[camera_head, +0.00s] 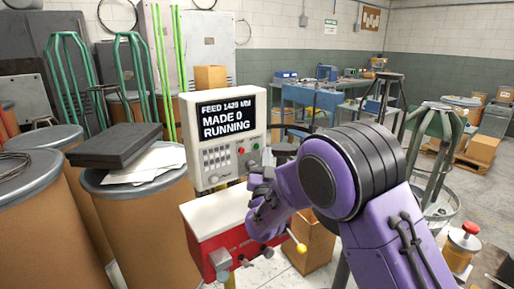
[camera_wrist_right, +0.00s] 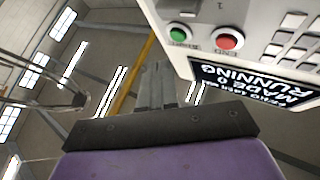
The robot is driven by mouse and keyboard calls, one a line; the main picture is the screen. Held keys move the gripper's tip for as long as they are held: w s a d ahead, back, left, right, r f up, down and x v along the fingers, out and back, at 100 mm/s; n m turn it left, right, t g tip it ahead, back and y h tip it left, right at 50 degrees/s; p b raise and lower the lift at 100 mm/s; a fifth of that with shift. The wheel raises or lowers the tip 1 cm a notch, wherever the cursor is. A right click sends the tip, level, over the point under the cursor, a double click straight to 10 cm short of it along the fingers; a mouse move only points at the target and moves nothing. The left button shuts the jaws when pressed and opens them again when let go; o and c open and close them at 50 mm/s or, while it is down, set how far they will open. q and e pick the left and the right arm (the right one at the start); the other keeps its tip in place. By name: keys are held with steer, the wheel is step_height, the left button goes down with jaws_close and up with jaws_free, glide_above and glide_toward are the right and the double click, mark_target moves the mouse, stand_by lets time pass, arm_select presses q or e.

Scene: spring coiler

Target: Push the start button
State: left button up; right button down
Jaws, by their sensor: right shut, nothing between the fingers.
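The control panel (camera_head: 225,130) is a pale upright box, and its screen (camera_head: 226,117) reads "FEED 1429 MM, MADE 0, RUNNING". In the right wrist view the panel appears upside down, with a green button (camera_wrist_right: 181,33) and a red button (camera_wrist_right: 228,40) side by side on its face. My right gripper (camera_head: 262,180) is just below and right of the panel in the head view, partly hidden by my purple arm. In the wrist view its fingers (camera_wrist_right: 157,72) are together and empty, apart from both buttons. My left gripper is not in view.
A red and white machine body (camera_head: 205,225) sits below the panel, with a yellow-knobbed lever (camera_head: 301,248) beside my arm. Brown drums (camera_head: 140,215) stand at left, one bearing a black case (camera_head: 115,145). Blue workbenches (camera_head: 312,97) stand farther back.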

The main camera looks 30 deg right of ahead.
steer(key=shift+s+d, duration=0.1)
steer(key=shift+s, duration=1.65)
